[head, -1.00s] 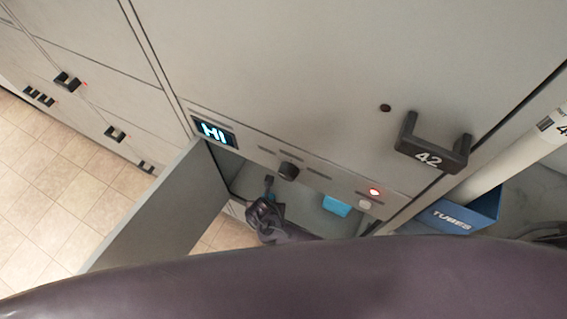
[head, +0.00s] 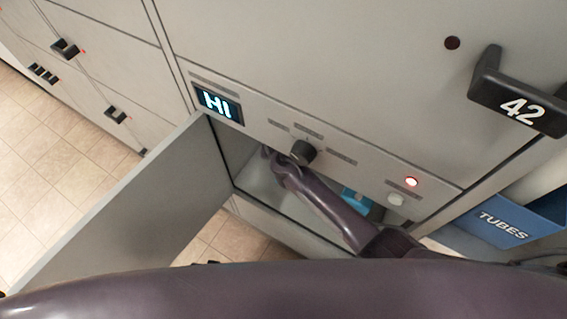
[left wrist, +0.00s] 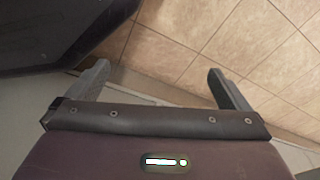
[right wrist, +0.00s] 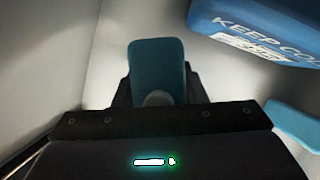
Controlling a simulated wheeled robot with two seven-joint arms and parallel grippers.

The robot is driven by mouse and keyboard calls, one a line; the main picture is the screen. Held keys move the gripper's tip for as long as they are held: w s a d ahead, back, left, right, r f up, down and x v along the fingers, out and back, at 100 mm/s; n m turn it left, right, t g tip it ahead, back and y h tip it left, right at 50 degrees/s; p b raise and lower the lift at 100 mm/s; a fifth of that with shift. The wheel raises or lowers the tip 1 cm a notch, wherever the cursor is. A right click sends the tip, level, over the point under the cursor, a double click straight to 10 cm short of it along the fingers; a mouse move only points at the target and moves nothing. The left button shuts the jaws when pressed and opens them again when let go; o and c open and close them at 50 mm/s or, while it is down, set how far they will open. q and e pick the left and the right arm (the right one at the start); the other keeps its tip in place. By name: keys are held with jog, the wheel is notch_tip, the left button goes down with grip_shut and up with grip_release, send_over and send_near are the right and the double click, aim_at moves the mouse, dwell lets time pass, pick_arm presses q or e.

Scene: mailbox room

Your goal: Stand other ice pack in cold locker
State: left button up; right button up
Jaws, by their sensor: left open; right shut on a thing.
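The cold locker (head: 257,186) is open below its control panel, with its door (head: 135,205) swung out to the left. My right arm reaches into it; the gripper's end is mostly hidden behind the panel in the head view. In the right wrist view my right gripper (right wrist: 157,92) is shut on a teal ice pack (right wrist: 157,62), which points away from the palm. Another teal slab (right wrist: 295,124), likely the other ice pack, is at the right edge. My left gripper (left wrist: 160,80) is open and empty over the floor, out of the head view.
A blue box (right wrist: 255,27) marked KEEP COOL or similar is close at the upper right inside the locker. A blue TUBES box (head: 505,225) stands to the right.

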notch_tip(320, 180, down, 2)
jog(key=b, duration=0.2)
jog(key=shift+w+f+b, duration=0.1)
jog(key=shift+f+b, duration=0.05)
jog(key=shift+b, duration=0.25)
jog(key=shift+f+b, duration=0.55)
jog(key=shift+b, duration=0.3)
pick_arm(q)
jog(key=w+d+r, duration=0.3)
jog(key=w+r, duration=0.2)
jog(key=r, duration=0.6)
jog(key=shift+w+d+r+m, duration=0.15)
jog(key=shift+w+d+m, duration=0.05)
jog(key=shift+m, duration=0.1)
pick_arm(e)
jog(key=o, duration=1.2)
